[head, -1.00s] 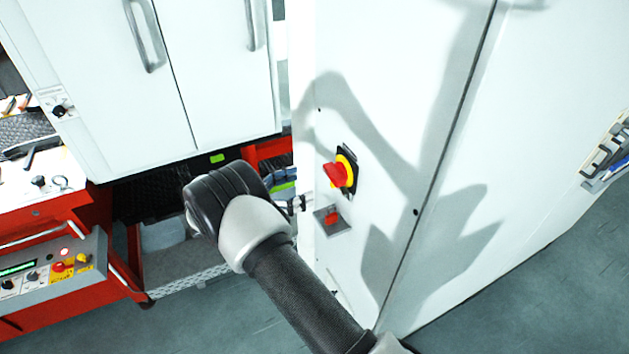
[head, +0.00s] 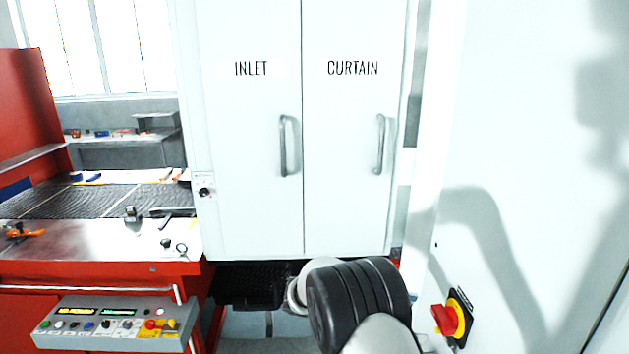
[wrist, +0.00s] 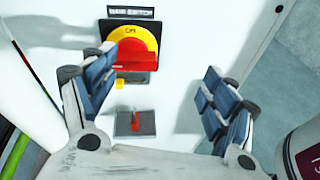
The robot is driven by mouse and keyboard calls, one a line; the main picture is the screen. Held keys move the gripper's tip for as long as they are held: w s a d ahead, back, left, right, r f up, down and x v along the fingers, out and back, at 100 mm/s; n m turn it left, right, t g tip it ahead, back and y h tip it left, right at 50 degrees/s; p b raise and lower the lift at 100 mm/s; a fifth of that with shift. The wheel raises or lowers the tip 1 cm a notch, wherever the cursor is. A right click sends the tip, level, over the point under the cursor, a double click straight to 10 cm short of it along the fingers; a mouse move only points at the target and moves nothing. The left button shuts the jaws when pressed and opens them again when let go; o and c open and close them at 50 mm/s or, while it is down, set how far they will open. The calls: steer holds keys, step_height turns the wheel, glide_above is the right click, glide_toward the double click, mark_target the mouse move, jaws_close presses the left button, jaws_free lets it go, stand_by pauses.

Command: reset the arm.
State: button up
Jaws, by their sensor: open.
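My gripper (wrist: 158,108) shows in the wrist view with its two blue-padded fingers spread apart and nothing between them. It faces a white cabinet panel (wrist: 185,60). A red rotary switch on a yellow disc (wrist: 135,50) is on that panel, just beyond and above the left finger. A small grey plate with a red toggle (wrist: 135,122) is below it, seen between the fingers. In the head view my arm's dark and grey link rises at the bottom centre, and the gripper itself is out of sight. The red and yellow switch (head: 452,318) shows right of my arm.
White doors marked INLET (head: 250,150) and CURTAIN (head: 345,150) stand behind my arm. A control box with buttons (head: 115,324) is at the lower left, below a bench with a mesh belt (head: 90,202). The white cabinet (head: 530,130) closes off the right side.

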steer(key=s+d+r+m+y+b, duration=0.1)
steer(key=s+d+r+m+y, duration=0.1)
steer(key=s+r+m+y, duration=0.35)
steer(key=s+a+m+t+y+b, duration=0.1)
steer(key=s+a+m+t+y, duration=0.2)
steer(key=s, duration=0.9)
steer(key=s+a+r+m+t+y+b, duration=0.1)
steer(key=s+a+m+y, duration=0.5)
steer(key=s, duration=0.6)
steer(key=shift+s+a+m+t+y+b, duration=0.4)
steer(key=shift+a+t+b, duration=0.35)
steer(key=shift+t, duration=0.35)
steer(key=shift+d, duration=0.1)
steer(key=shift+c, duration=0.4)
